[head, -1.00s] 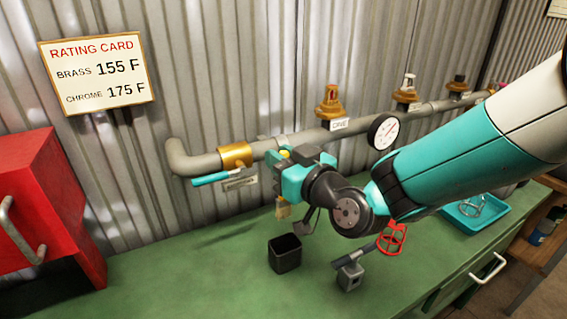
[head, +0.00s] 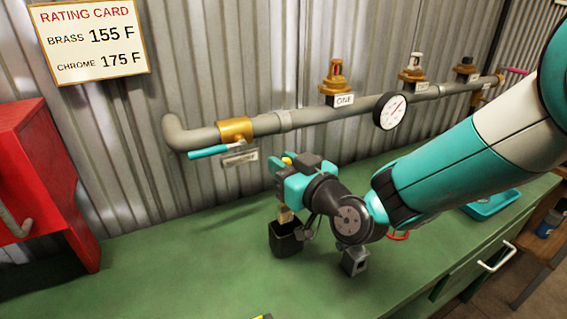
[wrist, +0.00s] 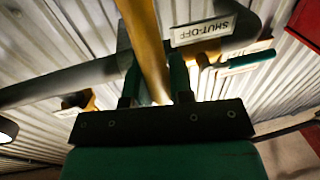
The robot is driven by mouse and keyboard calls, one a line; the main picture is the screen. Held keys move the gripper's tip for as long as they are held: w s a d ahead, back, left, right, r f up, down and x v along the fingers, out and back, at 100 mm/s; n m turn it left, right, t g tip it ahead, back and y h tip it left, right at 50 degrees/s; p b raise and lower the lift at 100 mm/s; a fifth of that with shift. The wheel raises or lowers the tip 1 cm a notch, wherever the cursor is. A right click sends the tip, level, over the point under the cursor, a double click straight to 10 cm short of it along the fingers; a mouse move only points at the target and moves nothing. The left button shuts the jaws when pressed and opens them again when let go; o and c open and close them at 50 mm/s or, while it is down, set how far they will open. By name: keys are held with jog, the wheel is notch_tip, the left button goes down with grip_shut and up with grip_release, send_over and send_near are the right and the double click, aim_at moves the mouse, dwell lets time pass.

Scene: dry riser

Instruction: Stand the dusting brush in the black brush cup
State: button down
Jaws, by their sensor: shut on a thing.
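The dusting brush is upright in my gripper (head: 283,193), with its yellow handle top (head: 287,161) above the jaws and its pale tan lower end (head: 285,214) below. My gripper is shut on the brush. The black brush cup (head: 286,241) stands upright on the green bench, right under the brush. The brush's lower end is at the cup's mouth; I cannot tell how far inside it is. In the wrist view the yellow handle (wrist: 146,45) runs up from between the fingers (wrist: 156,88); the cup is not seen there.
A grey pipe (head: 330,114) with a teal-handled shut-off valve (head: 236,130) and a gauge (head: 390,111) runs behind my gripper. A small grey block-like fixture (head: 355,261) stands right of the cup. A red cabinet (head: 40,190) is at left. The bench (head: 180,262) left of the cup is clear.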

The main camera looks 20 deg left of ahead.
jog(key=shift+f+b, duration=2.2)
jog(key=shift+f, duration=0.15)
jog(key=c, duration=0.9)
grip_release()
jog(key=b+v, duration=1)
jog(key=v, duration=0.7)
jog(key=shift+s+d, duration=0.15)
jog(key=shift+d, duration=0.05)
jog(key=shift+s, duration=0.1)
